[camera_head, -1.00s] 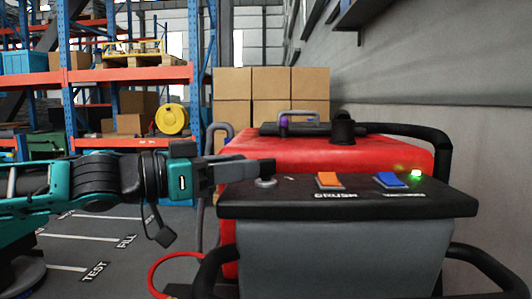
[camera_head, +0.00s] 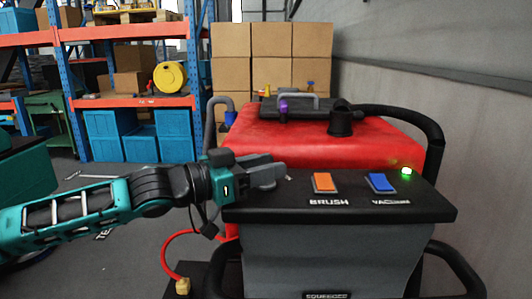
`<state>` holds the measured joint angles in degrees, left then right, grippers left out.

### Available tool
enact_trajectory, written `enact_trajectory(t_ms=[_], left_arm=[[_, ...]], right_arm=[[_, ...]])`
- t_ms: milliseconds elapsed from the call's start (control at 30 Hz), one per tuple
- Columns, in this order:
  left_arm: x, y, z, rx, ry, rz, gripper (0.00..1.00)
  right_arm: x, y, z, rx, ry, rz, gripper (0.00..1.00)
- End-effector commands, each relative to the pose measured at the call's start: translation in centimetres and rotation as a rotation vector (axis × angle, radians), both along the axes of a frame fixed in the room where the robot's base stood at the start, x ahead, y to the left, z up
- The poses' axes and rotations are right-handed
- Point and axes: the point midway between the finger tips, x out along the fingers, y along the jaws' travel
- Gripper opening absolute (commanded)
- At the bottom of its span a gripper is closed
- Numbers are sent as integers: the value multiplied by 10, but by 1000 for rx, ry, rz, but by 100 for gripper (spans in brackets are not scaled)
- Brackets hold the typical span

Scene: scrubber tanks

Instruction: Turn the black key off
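The scrubber's black control panel (camera_head: 350,208) is in front of me, on the red-topped machine (camera_head: 300,142). It has an orange BRUSH switch (camera_head: 324,182), a blue VACUUM switch (camera_head: 380,182) and a lit green lamp (camera_head: 406,171). My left gripper (camera_head: 272,174) reaches in from the left, over the panel's left end. Its grey fingers look close together; whether they hold anything cannot be seen. The black key is not visible; the fingers cover that part of the panel. My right gripper is not in view.
A purple-knobbed part (camera_head: 283,107) and a black cap (camera_head: 341,122) stand on the red top. A black handle bar (camera_head: 425,125) curves along the right, near the grey wall (camera_head: 480,130). Shelves and stacked cartons (camera_head: 270,55) are behind. A red hose (camera_head: 165,255) hangs at lower left.

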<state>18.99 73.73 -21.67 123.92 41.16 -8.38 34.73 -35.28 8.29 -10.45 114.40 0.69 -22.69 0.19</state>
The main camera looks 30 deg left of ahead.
Motion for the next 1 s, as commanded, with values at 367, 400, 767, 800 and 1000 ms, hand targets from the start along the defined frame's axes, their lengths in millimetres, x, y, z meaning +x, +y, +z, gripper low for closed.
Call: enact_trajectory(t_ms=[367,400,767,800,1000], left_arm=[[2,-3,-1,1,0,-2,39],[2,-3,-1,1,0,-2,36],[2,-2,-1,1,0,-2,2],[2,-2,-1,1,0,-2,0],[2,-3,-1,1,0,-2,0]], right_arm=[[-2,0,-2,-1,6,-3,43],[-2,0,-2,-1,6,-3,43],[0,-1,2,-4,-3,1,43],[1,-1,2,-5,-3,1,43],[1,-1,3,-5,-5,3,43]])
